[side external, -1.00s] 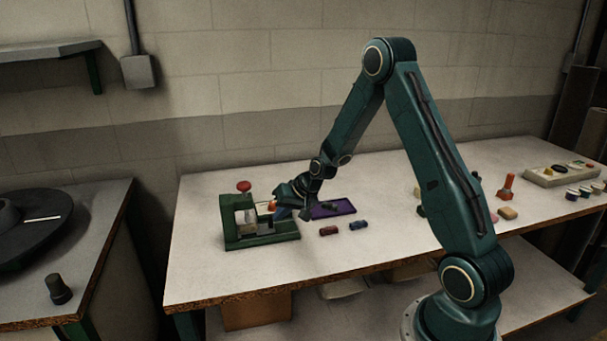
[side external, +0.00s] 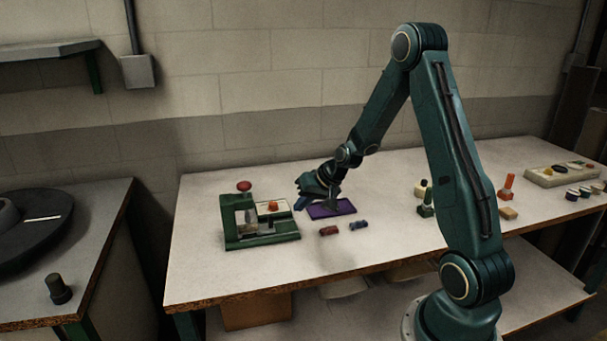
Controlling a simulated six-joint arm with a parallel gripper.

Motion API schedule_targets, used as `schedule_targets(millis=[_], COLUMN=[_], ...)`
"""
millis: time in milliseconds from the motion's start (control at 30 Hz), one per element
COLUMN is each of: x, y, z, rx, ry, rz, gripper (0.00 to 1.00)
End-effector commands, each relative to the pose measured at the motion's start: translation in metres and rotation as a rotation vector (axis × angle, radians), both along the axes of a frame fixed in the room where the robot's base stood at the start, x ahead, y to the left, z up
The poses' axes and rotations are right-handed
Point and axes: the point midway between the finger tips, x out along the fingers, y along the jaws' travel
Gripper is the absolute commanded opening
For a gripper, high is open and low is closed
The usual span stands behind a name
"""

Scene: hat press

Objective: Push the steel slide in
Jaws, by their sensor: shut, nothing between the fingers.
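The green press (side external: 262,238) stands near the left end of the bench, with a pale block in its frame. The steel slide seems to be the small grey piece (side external: 268,227) low in the press opening; it is too small to tell how far in it sits. My gripper (side external: 302,203) is shut and empty. It hangs above the bench to the right of the press, apart from it, close to the purple tray (side external: 345,208) and partly in front of that tray.
A red knob (side external: 244,186) and an orange knob (side external: 272,205) on a pale plate are by the press. A red piece (side external: 328,231) and a blue piece (side external: 359,225) lie before the tray. The bench front is clear.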

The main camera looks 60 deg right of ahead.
Motion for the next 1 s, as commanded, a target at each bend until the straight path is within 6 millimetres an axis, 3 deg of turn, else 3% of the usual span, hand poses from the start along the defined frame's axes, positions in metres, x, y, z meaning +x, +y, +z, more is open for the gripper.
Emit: schedule_targets(millis=[400, 1000], x=[-0.03, -0.039], y=[-0.004, 0.003], z=[0.041, 0.056], rx=[-0.002, -0.011], ry=[-0.002, 0.007], rz=[-0.002, 0.017], gripper=[0.0, 0.0])
